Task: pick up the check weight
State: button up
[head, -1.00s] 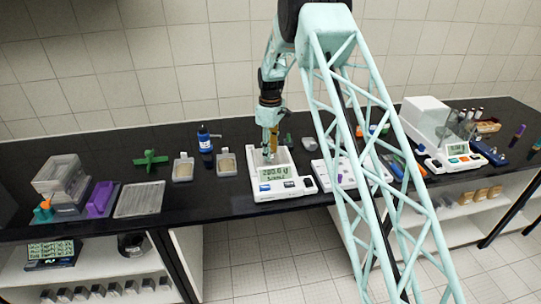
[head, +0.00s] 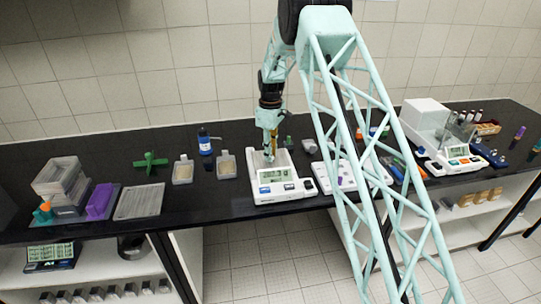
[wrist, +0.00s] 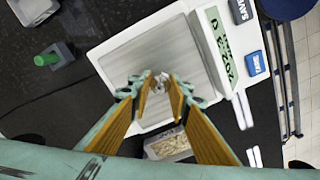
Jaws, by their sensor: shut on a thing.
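My gripper (head: 270,153) points down over the pan of the white balance (head: 285,188). In the wrist view, its two orange-padded fingers (wrist: 158,88) are shut on the check weight (wrist: 161,78), a small shiny metal piece at their tips. The fingers hide much of the weight. It is over the bare grey pan (wrist: 150,62); a gap beneath it is too small to judge.
A dish of pale grains (wrist: 168,147) stands beside the balance. A green-topped piece (wrist: 46,59) and a grey tray (wrist: 32,8) lie on the black bench. A blue-labelled bottle (head: 205,140) and a green cross-shaped item (head: 150,162) stand to the left.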

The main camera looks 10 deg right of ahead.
jog(key=shift+r, duration=1.7)
jog(key=s+a+r+b, duration=0.1)
jog(key=s+a+b, duration=0.1)
jog(key=s, duration=1.3)
jog(key=shift+s+r, duration=0.25)
jog(key=shift+s, duration=0.15)
jog(key=shift+m, duration=0.3)
jog(key=r+m+b, duration=0.1)
jog(key=m+b, duration=0.2)
jog(key=m, duration=0.1)
jog(key=d+r+m+b, duration=0.1)
jog(key=m+b, duration=0.2)
jog(key=m, duration=0.2)
jog(key=d+r+m+b, duration=0.1)
jog(key=m+b, duration=0.2)
jog(key=m, duration=0.1)
jog(key=shift+m, duration=0.3)
jog(key=shift+s, duration=0.1)
jog(key=shift+d, duration=0.15)
